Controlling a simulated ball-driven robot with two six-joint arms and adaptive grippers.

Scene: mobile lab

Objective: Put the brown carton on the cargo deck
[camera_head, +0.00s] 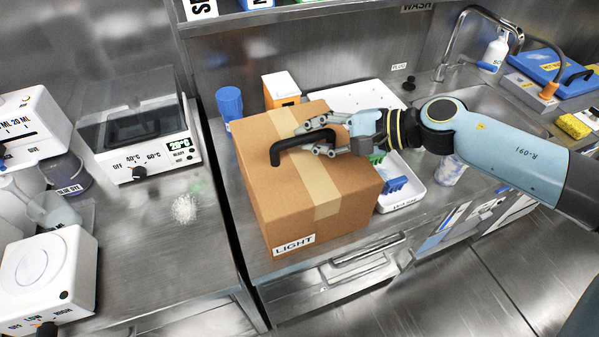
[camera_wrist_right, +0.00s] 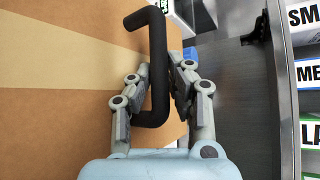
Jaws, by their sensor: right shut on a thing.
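The brown carton (camera_head: 290,203) stands upright on the steel counter in the head view, with a tan tape band and a "LIGHT" label on its front. A black handle (camera_head: 290,146) is on its top. My right gripper (camera_head: 312,138) is at the carton's top, its fingers shut around the handle. In the right wrist view the fingers (camera_wrist_right: 153,92) are on either side of the black handle (camera_wrist_right: 158,60), above the carton's cardboard top (camera_wrist_right: 60,110). I cannot tell whether the carton is lifted off the counter. My left gripper and the cargo deck are not in view.
A white tray (camera_head: 405,196) with green and blue items lies right of the carton. A blue cup (camera_head: 229,102) and an orange-white box (camera_head: 281,90) stand behind it. A heating bath (camera_head: 140,135) is on the left counter. A sink (camera_head: 480,105) is at the right; floor is open at lower right.

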